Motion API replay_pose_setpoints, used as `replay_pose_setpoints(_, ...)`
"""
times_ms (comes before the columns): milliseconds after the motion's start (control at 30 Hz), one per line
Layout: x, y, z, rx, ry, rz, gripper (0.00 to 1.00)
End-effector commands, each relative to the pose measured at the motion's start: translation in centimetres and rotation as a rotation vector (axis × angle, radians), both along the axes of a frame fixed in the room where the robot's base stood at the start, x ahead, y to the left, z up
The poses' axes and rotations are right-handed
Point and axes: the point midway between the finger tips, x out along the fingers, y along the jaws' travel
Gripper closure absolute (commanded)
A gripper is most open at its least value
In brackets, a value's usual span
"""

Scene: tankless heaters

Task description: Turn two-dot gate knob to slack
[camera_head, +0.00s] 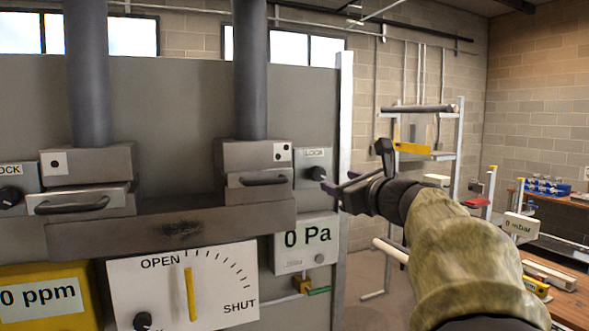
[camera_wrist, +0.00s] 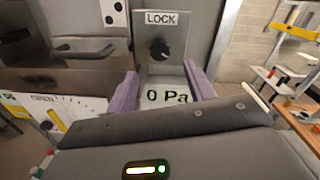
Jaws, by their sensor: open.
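The two-dot gate (camera_head: 281,152) is the right-hand grey box on the panel, marked by a white two-dot plate that also shows in the wrist view (camera_wrist: 113,13). Its black knob (camera_head: 316,173) sits on a small grey plate right of the gate, under a label that reads LOCK in the wrist view (camera_wrist: 160,18). The knob shows in the wrist view too (camera_wrist: 159,48), with its pointer tilted. My gripper (camera_head: 352,168) is open and empty, right of the knob and apart from it. In the wrist view its purple fingers (camera_wrist: 163,90) stand below the knob, one to each side.
A 0 Pa display (camera_head: 307,237) is below the knob plate. An OPEN–SHUT dial (camera_head: 220,296) with a yellow pointer is lower left. A one-dot gate (camera_head: 57,161) with its own knob (camera_head: 10,196) is at left. Shelves and a bench (camera_head: 560,200) stand at right.

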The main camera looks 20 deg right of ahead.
Motion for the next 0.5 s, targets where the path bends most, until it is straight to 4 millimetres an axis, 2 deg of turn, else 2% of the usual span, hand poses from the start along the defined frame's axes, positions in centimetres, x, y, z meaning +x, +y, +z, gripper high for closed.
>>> replay_pose_setpoints(300, 5.6, 0.4, 0.3, 0.003, 0.001, 0.003, 0.47)
replay_pose_setpoints(500, 8.2, 0.7, 0.2, 0.002, 0.0, 0.002, 0.47)
